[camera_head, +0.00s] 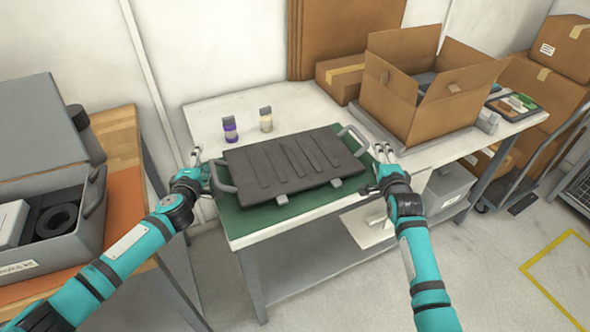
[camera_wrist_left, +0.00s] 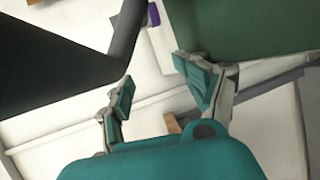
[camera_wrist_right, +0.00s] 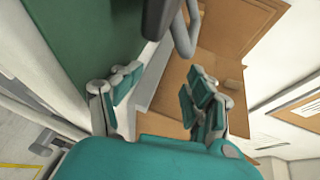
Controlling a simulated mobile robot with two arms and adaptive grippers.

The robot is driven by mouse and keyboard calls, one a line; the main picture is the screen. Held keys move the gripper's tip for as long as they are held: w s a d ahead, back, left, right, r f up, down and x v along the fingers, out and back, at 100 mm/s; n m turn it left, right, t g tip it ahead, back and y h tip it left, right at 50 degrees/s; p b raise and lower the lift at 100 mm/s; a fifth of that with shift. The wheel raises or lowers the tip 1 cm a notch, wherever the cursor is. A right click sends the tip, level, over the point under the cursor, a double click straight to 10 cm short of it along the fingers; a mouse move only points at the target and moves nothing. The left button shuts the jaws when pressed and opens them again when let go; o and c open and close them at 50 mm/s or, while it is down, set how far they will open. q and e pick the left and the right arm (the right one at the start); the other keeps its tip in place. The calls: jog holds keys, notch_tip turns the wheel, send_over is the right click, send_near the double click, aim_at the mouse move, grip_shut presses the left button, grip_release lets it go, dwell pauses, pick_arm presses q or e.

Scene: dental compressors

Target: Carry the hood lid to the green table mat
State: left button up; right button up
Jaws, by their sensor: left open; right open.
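The dark grey ribbed hood lid (camera_head: 290,165) lies flat over the green table mat (camera_head: 262,218), which shows along its front and side edges. A grey handle sticks out at each end of the lid. My left gripper (camera_head: 199,166) is open beside the left handle (camera_head: 219,177). My right gripper (camera_head: 379,166) is open beside the right handle (camera_head: 354,137). In the right wrist view, the handle (camera_wrist_right: 183,36) is beyond the open fingers, apart from them. In the left wrist view, the fingers are apart with nothing between them, and the mat (camera_wrist_left: 245,25) is at the upper right.
A purple bottle (camera_head: 230,130) and a pale bottle (camera_head: 266,120) stand behind the lid. An open cardboard box (camera_head: 425,100) is at the table's right. A grey case (camera_head: 60,220) sits on the wooden bench at left. A cart (camera_head: 545,160) stands at right.

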jog(key=shift+s+d+f+g, duration=0.15)
jog(key=shift+d+f, duration=0.1)
jog(key=shift+f, duration=0.4)
jog(key=shift+s+d+f+g, duration=0.1)
jog(key=shift+d+f+g, duration=0.1)
jog(key=shift+f, duration=0.4)
jog(key=shift+a+r, duration=0.1)
jog(key=shift+a, duration=0.3)
jog(key=shift+s+a, duration=0.1)
jog(key=shift+s, duration=0.4)
pick_arm(q)
jog(key=v, duration=0.8)
pick_arm(e)
jog(key=s+r, duration=0.4)
jog(key=s, duration=0.2)
jog(key=shift+s, duration=0.2)
pick_arm(q)
jog(key=shift+d+f, duration=0.1)
jog(key=shift+f, duration=0.05)
